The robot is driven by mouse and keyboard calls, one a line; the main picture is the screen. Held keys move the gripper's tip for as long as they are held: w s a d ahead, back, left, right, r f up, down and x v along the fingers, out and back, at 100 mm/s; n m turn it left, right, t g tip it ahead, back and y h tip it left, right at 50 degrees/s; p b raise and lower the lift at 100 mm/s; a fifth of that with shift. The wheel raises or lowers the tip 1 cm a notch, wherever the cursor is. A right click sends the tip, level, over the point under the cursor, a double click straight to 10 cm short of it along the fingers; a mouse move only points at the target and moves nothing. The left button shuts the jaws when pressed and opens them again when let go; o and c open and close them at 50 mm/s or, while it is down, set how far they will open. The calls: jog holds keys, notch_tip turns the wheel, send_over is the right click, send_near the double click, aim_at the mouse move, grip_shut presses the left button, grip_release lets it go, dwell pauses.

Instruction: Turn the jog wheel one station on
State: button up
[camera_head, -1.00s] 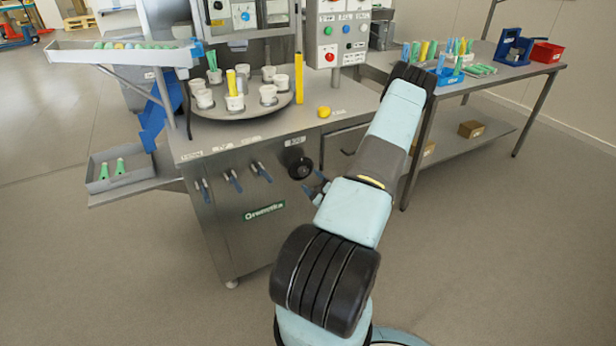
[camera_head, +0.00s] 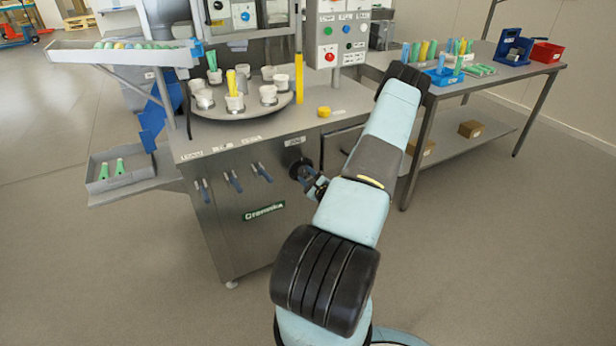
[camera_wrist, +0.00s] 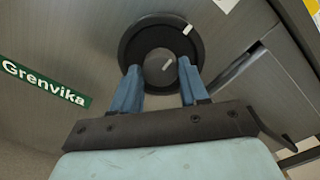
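The jog wheel (camera_head: 299,167) is a black disc on the front of the grey steel machine, near its right corner. In the wrist view the jog wheel (camera_wrist: 193,50) has a dark round hub with pale marks on hub and rim. My gripper (camera_head: 306,177) is in front of the wheel. In the wrist view my gripper (camera_wrist: 159,68) has its two blue fingers apart, one on each side of the hub, with a gap visible between them. I cannot tell whether the fingertips touch the wheel. The round turntable (camera_head: 245,111) on top carries several white cups.
Blue-handled levers (camera_head: 232,182) stick out of the machine front left of the wheel. A control panel (camera_head: 340,32) with buttons stands above. A side table (camera_head: 480,77) with tools is at the right. The floor in front is clear.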

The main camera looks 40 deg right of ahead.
jog(key=c, duration=0.5)
jog(key=shift+s+d, duration=0.1)
jog(key=shift+d, duration=0.25)
jog(key=shift+a, duration=0.3)
jog(key=shift+a+m, duration=0.2)
jog(key=shift+m, duration=0.2)
